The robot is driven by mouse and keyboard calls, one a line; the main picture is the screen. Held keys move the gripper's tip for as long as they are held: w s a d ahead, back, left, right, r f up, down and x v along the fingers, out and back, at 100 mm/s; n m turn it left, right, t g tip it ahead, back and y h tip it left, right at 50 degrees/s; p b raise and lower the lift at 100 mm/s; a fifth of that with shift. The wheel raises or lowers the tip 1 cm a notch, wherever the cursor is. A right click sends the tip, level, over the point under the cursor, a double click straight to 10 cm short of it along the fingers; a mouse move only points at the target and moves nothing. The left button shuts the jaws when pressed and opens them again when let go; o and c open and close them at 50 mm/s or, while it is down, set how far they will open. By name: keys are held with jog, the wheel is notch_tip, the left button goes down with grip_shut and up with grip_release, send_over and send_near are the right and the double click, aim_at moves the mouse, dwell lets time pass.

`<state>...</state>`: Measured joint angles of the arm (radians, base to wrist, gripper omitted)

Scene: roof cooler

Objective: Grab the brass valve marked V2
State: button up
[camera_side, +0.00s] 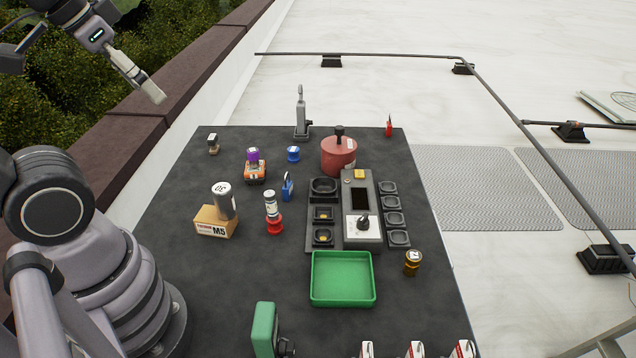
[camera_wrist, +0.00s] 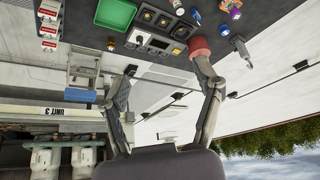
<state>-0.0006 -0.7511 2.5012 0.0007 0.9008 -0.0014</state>
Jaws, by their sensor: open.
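A brass-coloured valve (camera_side: 412,264) stands upright on the dark mat, right of the green tray, with a white label on top that is too small to read surely. It also shows in the wrist view (camera_wrist: 111,43), beside the tray. A smaller fitting with a pale top (camera_side: 213,144) stands at the mat's far left; its marking is not readable. My gripper (camera_side: 152,92) is high at the upper left, beyond the mat's left edge and far from the brass valve. In the wrist view my gripper (camera_wrist: 166,92) has its fingers spread wide with nothing held.
The green tray (camera_side: 342,300) sits at the front of the mat (camera_side: 170,225). A black holder with a grey control box (camera_side: 362,230) stands behind it. A rail (camera_side: 500,105) runs behind.

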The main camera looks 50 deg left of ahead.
jog(key=m+t+h, duration=0.2)
jog(key=t, duration=0.4)
send_over(409, 258)
jog(key=s+a, duration=0.2)
jog(key=s, duration=0.8)
notch_tip(409, 258, down, 32)
jog(key=f, duration=0.1)
jog(key=x, duration=0.7)
jog(key=shift+w+d+r, duration=0.15)
jog(key=shift+w, duration=0.2)
jog(key=shift+r+x, duration=0.15)
jog(key=shift+x, duration=1.2)
jog(key=shift+r+x, duration=0.1)
jog(key=shift+x, duration=1.3)
jog(key=shift+w+d, duration=0.1)
jog(key=shift+c, duration=0.4)
